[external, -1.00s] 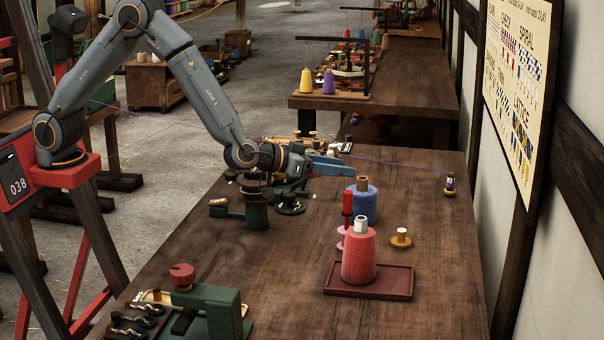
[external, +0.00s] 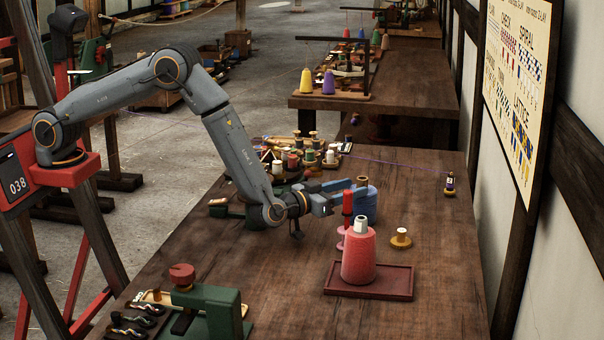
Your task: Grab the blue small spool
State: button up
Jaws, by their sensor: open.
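A blue spool (external: 370,202) with a wooden top stands upright on the workbench, just behind a red post and a pink cone. Its left side is partly hidden by my gripper and the red post. My gripper (external: 340,192) is open and low over the bench, at the left of the blue spool with its fingers pointing at it. I cannot tell whether the fingers touch the spool or reach around it.
The red-pink cone of thread (external: 358,258) stands on a dark red tray (external: 398,283) in front. A slim red post (external: 347,206) is close to my fingers. A small yellow spool (external: 401,238) sits to the right. Mixed spools (external: 305,158) crowd behind. The bench's front middle is clear.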

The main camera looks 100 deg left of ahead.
aim_at(359, 184)
jog(key=p+x, duration=0.1)
jog(key=x, duration=0.2)
jog(key=shift+a+r, duration=0.2)
jog(key=shift+a, duration=0.25)
jog(key=shift+w+a+p, duration=0.3)
jog(key=shift+w+a, duration=0.05)
jog(key=shift+w, duration=0.15)
grip_shut()
